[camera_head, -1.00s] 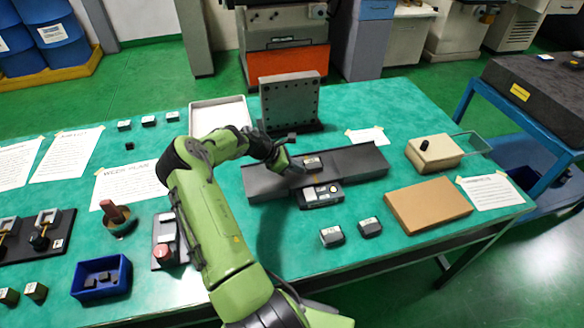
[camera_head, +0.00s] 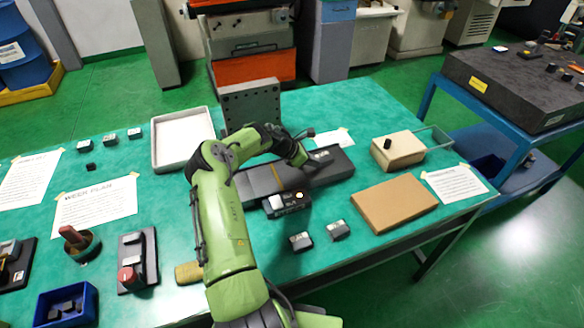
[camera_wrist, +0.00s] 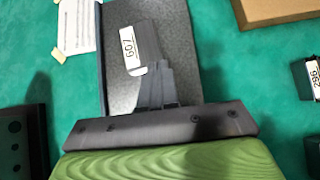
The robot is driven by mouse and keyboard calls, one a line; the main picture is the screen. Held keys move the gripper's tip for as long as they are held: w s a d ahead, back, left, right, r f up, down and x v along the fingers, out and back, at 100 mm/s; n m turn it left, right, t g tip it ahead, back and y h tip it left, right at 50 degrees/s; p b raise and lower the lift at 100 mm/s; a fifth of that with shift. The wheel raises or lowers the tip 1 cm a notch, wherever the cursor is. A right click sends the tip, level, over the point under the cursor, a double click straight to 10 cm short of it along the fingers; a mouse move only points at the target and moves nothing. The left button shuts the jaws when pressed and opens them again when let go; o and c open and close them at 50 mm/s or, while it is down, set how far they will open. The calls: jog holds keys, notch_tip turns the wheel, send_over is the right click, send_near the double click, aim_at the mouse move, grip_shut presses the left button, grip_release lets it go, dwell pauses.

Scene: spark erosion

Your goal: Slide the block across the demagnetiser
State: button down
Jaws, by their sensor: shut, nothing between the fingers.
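The demagnetiser is a long dark plate (camera_head: 262,181) with a small control box (camera_head: 287,203) at its front; its grey top (camera_wrist: 118,92) fills the middle of the wrist view. A dark block with a white label (camera_head: 321,155) lies on the right part of the plate. In the wrist view the block (camera_wrist: 146,40) lies flat, slightly turned, its numbered label facing up. My gripper (camera_head: 303,158) is low over the plate at the block's left side. In the wrist view its fingertips (camera_wrist: 157,72) are together at the block's near end, seemingly touching it, not around it.
An upright drilled plate (camera_head: 252,104) stands behind the demagnetiser. A beige box (camera_head: 398,150) and a brown flat board (camera_head: 394,202) lie to the right. Two small labelled blocks (camera_head: 319,236) sit in front. A white tray (camera_head: 183,138) is at the back left.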

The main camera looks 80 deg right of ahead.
jog(key=shift+s+d+f, duration=0.1)
jog(key=shift+s+d, duration=0.3)
jog(key=shift+s, duration=0.35)
jog(key=w, duration=0.1)
jog(key=w+a, duration=0.1)
jog(key=w, duration=0.1)
jog(key=shift+w+a+p, duration=0.25)
jog(key=shift+a+p, duration=0.05)
jog(key=shift+p, duration=0.1)
jog(key=v, duration=1)
jog(key=shift+a+p, duration=0.25)
jog(key=shift+p, duration=0.1)
